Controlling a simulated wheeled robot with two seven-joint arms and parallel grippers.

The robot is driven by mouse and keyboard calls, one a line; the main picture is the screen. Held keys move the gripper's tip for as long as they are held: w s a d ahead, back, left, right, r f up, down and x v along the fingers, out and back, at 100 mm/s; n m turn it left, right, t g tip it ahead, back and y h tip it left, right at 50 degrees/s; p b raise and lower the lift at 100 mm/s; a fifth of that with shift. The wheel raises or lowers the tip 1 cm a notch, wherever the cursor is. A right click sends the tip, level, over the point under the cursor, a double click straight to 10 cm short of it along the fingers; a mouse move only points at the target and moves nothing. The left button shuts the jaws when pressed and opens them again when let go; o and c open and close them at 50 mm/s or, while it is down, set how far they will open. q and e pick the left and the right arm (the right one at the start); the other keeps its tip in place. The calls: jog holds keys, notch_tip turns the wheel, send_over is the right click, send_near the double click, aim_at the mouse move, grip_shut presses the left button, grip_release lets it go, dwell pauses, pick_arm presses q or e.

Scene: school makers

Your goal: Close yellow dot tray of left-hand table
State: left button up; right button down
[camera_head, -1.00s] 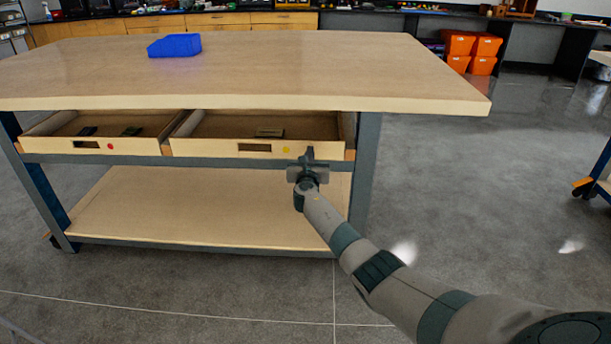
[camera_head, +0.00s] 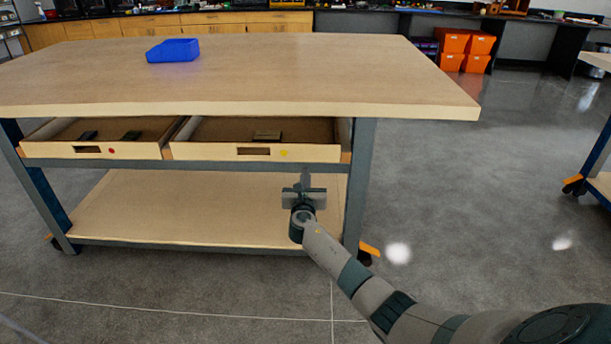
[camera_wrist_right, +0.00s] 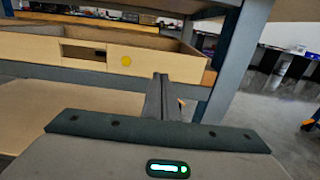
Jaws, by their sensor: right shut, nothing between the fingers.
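The yellow dot tray (camera_head: 215,151) is the right one of two wooden drawers under the table top, and it stands partly open with a dark object inside. Its yellow dot (camera_head: 284,153) is on the front, right of the handle slot; the dot also shows in the right wrist view (camera_wrist_right: 126,61). My right gripper (camera_head: 306,174) is shut and empty. In the head view it appears just below the right part of the tray front; I see no clear contact. In the wrist view its fingers (camera_wrist_right: 160,80) point toward the tray's right end. My left gripper is out of view.
The red dot tray (camera_head: 135,151) beside it is also open. A blue bin (camera_head: 173,50) stands on the wooden table top (camera_head: 300,75). A metal leg (camera_head: 361,180) is right of the trays, and a lower shelf (camera_head: 180,215) lies below.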

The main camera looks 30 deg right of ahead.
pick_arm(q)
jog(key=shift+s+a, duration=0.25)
pick_arm(e)
jog(key=shift+v, duration=0.8)
